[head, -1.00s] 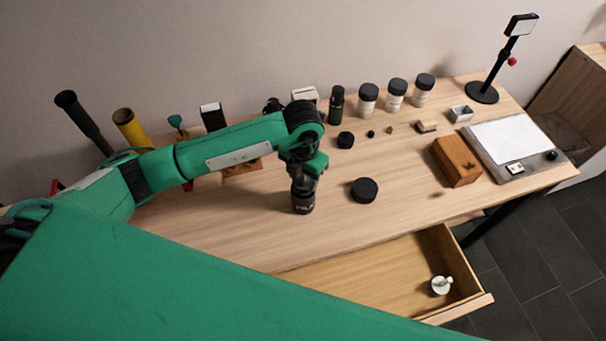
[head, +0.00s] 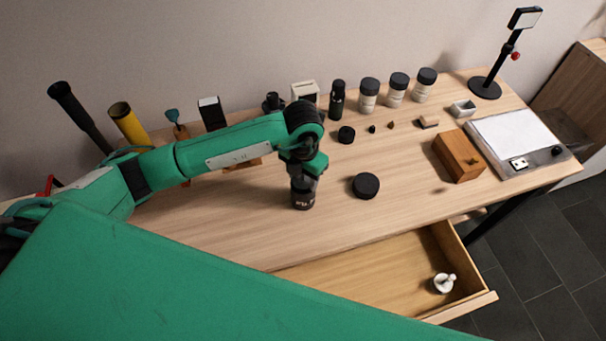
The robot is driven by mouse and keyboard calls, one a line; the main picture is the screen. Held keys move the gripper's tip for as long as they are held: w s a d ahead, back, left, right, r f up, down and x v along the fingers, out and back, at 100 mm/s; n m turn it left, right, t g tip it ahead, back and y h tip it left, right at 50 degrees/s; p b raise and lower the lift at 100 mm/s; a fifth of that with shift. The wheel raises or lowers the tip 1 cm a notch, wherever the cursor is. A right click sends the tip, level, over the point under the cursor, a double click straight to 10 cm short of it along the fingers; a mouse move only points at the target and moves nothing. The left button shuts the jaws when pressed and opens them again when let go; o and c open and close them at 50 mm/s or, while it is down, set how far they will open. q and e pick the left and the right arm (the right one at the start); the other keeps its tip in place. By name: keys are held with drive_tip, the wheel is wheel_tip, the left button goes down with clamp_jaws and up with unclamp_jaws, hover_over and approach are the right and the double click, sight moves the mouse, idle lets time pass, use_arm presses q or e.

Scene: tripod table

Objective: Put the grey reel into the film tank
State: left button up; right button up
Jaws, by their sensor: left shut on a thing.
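The film tank (head: 303,199) is a dark cylinder with pale lettering, standing upright mid-table. My left gripper (head: 301,178) points down right over its mouth, below the green arm. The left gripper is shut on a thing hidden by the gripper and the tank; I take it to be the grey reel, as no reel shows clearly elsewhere. I cannot tell how deep it sits in the tank. A black round disc (head: 366,186), perhaps the tank's lid, lies flat to the right of the tank. My right gripper is not in view.
An open drawer (head: 375,285) at the front holds a small white pot (head: 444,283). A wooden block (head: 459,156) and a light pad (head: 516,141) are at the right. Bottles (head: 369,96) and small black pieces (head: 346,134) stand behind.

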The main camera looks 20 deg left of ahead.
use_arm(q)
drive_tip(key=shift+f, duration=0.2)
drive_tip(key=o, duration=1)
drive_tip(key=shift+o, duration=0.2)
drive_tip(key=shift+r, duration=0.15)
wheel_tip(320, 180, up, 12)
drive_tip(key=b, duration=0.3)
drive_tip(key=shift+r, duration=0.8)
